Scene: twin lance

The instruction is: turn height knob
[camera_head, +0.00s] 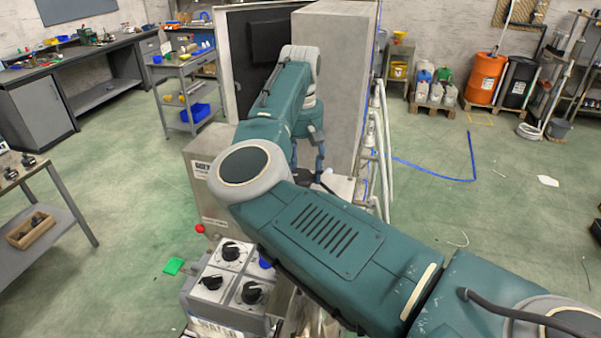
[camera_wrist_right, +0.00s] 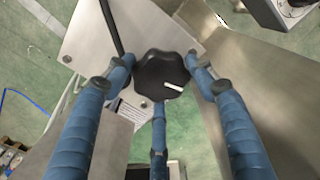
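The black lobed knob (camera_wrist_right: 161,75) with a white pointer mark sits on a grey metal plate (camera_wrist_right: 92,38) in the right wrist view. I take it to be the height knob. My right gripper (camera_wrist_right: 160,72) has blue fingers on its left, right and lower sides, and their tips appear to touch its edge. In the head view my right gripper (camera_head: 318,160) reaches down beside the grey machine (camera_head: 335,75). The knob is not visible there, hidden by my arm and the machine. My left gripper is not in view.
A control box (camera_head: 228,285) with several black dials and a red-tipped lever (camera_head: 200,229) stands low in the head view. White pipes (camera_head: 384,150) run along the machine's right side. A workbench (camera_head: 50,80) is at the left. Green floor (camera_head: 480,200) is open at right.

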